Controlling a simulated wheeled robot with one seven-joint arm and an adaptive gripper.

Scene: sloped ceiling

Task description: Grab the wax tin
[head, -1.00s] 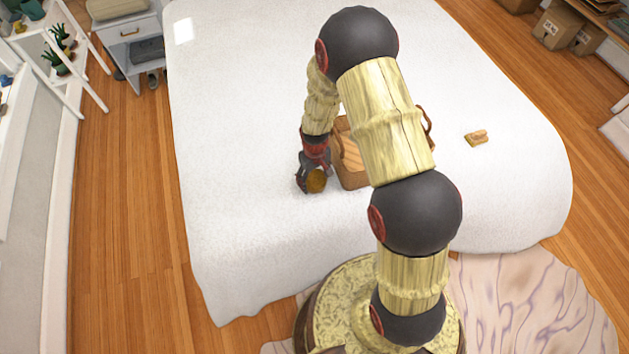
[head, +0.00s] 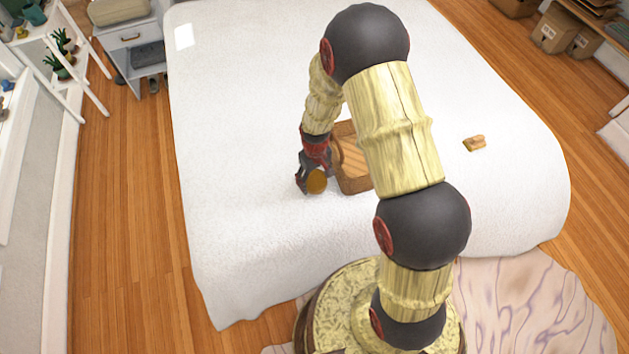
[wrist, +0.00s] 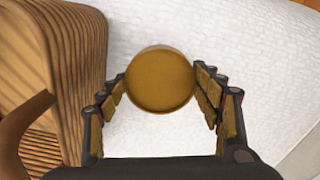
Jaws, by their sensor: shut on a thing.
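The wax tin (wrist: 160,80) is a round, golden-brown tin, seen face-on between my fingers in the wrist view. My gripper (wrist: 158,88) is shut on it, with a finger pad against each side. In the head view the tin (head: 317,181) shows at the end of my gripper (head: 312,178), just left of the basket and close over the white bed cover. I cannot tell whether the tin touches the cover.
A small tan item (head: 474,143) lies on the bed (head: 240,150) farther right.

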